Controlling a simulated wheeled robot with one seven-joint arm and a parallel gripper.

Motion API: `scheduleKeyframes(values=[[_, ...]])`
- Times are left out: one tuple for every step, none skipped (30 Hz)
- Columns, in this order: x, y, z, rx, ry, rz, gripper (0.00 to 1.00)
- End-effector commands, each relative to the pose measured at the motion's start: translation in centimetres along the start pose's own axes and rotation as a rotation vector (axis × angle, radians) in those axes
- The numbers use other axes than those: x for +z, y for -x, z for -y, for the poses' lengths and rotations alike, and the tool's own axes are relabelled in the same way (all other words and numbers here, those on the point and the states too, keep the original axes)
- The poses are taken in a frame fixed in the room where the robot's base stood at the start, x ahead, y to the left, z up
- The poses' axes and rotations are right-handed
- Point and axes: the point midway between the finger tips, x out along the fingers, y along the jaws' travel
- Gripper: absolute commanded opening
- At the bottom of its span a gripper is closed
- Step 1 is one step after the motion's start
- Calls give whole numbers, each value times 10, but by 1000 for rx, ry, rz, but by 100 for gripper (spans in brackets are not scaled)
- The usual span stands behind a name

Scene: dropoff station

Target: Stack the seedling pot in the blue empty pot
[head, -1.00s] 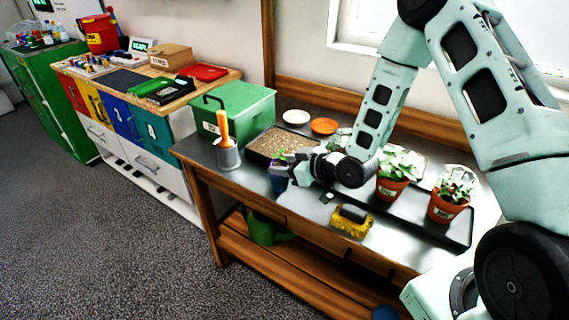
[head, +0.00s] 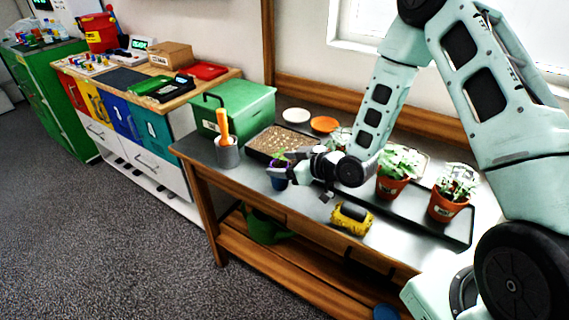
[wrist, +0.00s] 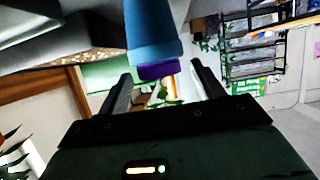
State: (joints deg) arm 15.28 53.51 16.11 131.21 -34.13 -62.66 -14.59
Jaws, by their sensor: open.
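A small blue pot (head: 279,183) stands near the front edge of the workbench, left of the middle. Purple shows at its top with a seedling above. In the wrist view the blue pot (wrist: 153,38) appears upside down, with a purple band (wrist: 158,71) at its rim, which looks like the seedling pot seated in it. My gripper (head: 279,165) reaches in from the right at the height of the pot's top. In the wrist view its two fingers are spread, one on each side of the purple band. Finger contact cannot be told.
A soil tray (head: 266,155) lies behind the pot. A grey holder with an orange-handled tool (head: 227,155) stands left, and a yellow-black object (head: 351,218) lies right. Potted plants (head: 391,188) stand in a black tray (head: 455,236) further right. A green bin (head: 250,108) stands behind left.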

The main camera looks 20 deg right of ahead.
Motion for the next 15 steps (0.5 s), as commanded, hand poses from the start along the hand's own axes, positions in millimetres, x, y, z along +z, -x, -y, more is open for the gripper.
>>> scheduleKeyframes(values=[[-7,3,0,0,0,0,67],[-4,6,-1,1,0,0,67],[-2,13,-1,3,0,0,67],[-2,18,-2,4,0,0,67],[-2,25,-1,4,0,0,67],[-1,33,-1,3,0,1,67],[-1,40,-2,5,0,1,67],[-1,46,-2,5,-1,1,67],[-1,55,-1,4,0,0,67],[-1,61,-2,5,0,0,67],[-2,66,-2,5,0,-1,67],[-2,74,-1,3,0,0,67],[-2,79,-1,4,0,0,67],[-2,85,-1,4,1,0,67],[-2,92,-1,4,1,0,67]])
